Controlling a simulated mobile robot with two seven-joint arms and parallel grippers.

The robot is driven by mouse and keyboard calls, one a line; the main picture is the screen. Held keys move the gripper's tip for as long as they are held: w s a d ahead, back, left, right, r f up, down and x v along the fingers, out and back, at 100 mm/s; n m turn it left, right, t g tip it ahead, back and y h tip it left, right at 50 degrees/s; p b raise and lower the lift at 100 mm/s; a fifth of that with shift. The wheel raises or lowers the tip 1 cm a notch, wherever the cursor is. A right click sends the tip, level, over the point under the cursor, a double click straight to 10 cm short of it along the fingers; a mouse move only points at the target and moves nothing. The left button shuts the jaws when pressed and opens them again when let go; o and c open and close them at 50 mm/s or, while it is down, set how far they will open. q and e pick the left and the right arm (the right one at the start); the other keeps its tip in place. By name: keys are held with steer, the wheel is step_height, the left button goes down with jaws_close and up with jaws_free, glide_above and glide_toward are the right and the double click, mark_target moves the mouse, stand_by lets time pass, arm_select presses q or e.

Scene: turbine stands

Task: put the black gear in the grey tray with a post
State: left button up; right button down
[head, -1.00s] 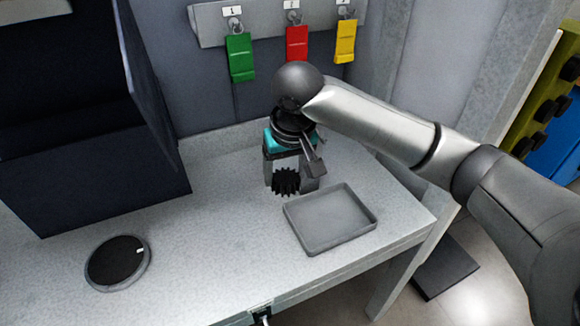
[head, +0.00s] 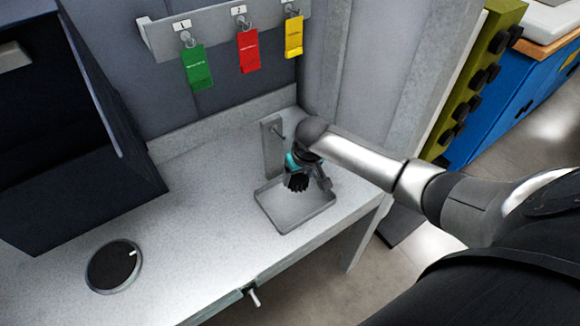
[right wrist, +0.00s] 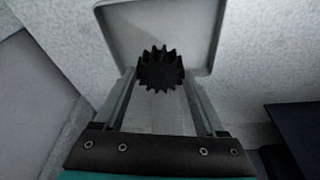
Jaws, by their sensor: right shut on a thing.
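The black gear (head: 297,183) is between the fingers of my right gripper (head: 306,185), which is shut on it. In the right wrist view the gear (right wrist: 161,68) shows its teeth between the fingertips (right wrist: 160,85). The gripper holds the gear over the back part of the shallow grey tray (head: 283,227). The tray (right wrist: 206,30) also shows beyond the gear in the right wrist view. No post is visible inside the tray. A grey upright stand with a short peg (head: 271,150) is just behind it. My left gripper is not in view.
A dark cabinet (head: 75,150) stands on the left of the grey bench (head: 190,235). A round black disc (head: 114,266) lies at front left. Green (head: 197,68), red (head: 248,52) and yellow (head: 293,37) tags hang on the back wall.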

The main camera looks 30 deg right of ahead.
steer(key=shift+f+b, duration=0.55)
step_height(320, 180, down, 6)
steer(key=b, duration=0.6)
steer(key=shift+w+f+b, duration=0.1)
steer(key=shift+f+b, duration=0.2)
steer(key=shift+f, duration=0.2)
steer(key=shift+f, duration=0.4)
jaws_free()
steer(key=p+v, duration=0.7)
steer(key=p, duration=0.2)
